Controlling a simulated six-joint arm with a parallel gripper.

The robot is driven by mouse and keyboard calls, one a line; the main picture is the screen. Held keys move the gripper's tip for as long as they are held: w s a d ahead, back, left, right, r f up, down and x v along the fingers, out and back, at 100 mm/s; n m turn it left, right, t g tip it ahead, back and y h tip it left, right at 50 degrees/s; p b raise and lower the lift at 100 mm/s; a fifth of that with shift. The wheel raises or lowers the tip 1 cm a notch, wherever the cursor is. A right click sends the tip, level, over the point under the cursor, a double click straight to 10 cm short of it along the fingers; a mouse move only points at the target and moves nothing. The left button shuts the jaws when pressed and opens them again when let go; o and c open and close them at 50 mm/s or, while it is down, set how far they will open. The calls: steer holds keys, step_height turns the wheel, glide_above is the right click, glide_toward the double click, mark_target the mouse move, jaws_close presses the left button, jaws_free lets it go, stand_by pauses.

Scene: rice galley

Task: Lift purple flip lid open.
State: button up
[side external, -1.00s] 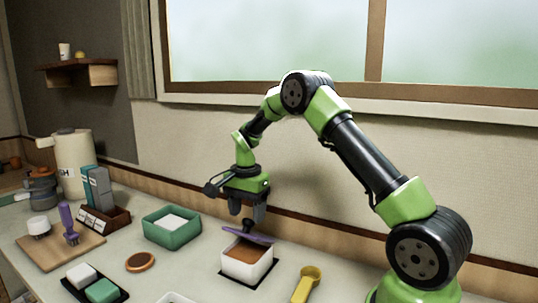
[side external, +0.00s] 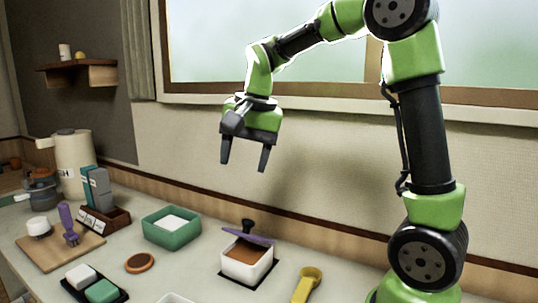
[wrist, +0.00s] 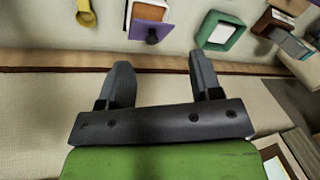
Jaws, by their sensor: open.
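The purple flip lid (side external: 255,238) with its dark knob (side external: 248,226) stands raised and tilted at the back of a white box (side external: 243,266). Brown contents (side external: 246,253) show inside the box. In the wrist view the lid (wrist: 144,32) and knob (wrist: 152,38) are near the top, with the white box (wrist: 128,12) around the opening. My gripper (side external: 244,168) is open and empty, high above the counter and well clear of the lid. Its two fingers (wrist: 161,75) are apart in the wrist view with nothing between them.
A green tray (side external: 160,238) is left of the box, and a yellow scoop (side external: 307,284) is right of it. A round brown disc (side external: 140,262), a wooden board (side external: 45,255) and a dark tray with blocks (side external: 118,298) are further left. The window wall is behind.

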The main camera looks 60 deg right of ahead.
steer(key=s+a+r+n+t, duration=0.2)
steer(key=s+a+n, duration=0.2)
steer(key=s+a, duration=0.2)
steer(key=shift+s+r+n+y, duration=0.35)
steer(key=shift+s+n+y, duration=0.05)
steer(key=shift+s, duration=0.75)
steer(key=shift+t, duration=0.3)
